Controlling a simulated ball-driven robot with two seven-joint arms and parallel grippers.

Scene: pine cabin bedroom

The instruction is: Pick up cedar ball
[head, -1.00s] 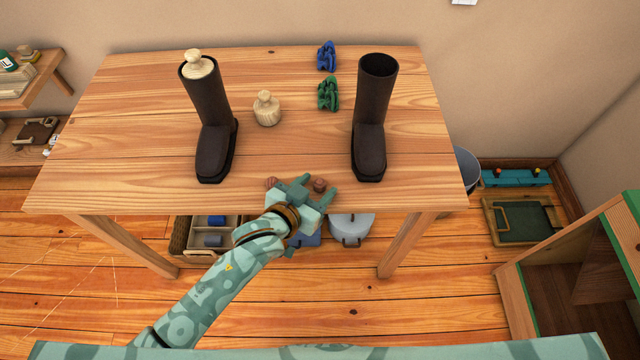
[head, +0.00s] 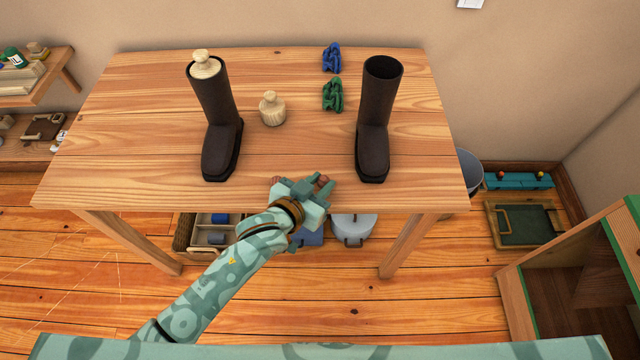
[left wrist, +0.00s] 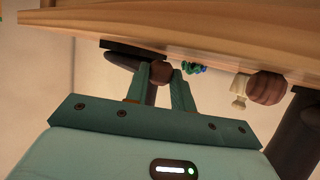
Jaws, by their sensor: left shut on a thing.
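A small brown cedar ball (head: 322,180) is at the front edge of the wooden table (head: 130,165). My left gripper (head: 318,186) has its fingers on both sides of this ball and is shut on it. The left wrist view shows the ball (left wrist: 161,75) between the two fingertips (left wrist: 162,80). A second brown ball (head: 276,182) lies at the table's front edge, just left of the gripper and partly hidden by it. It shows in the left wrist view (left wrist: 268,88), apart from the fingers. My right gripper is not in view.
Two dark boots stand on the table, one left (head: 217,120) with a pale wooden piece (head: 205,67) in its top, one right (head: 376,115). A pale wooden knob (head: 272,111), a green item (head: 333,96) and a blue item (head: 332,57) stand between.

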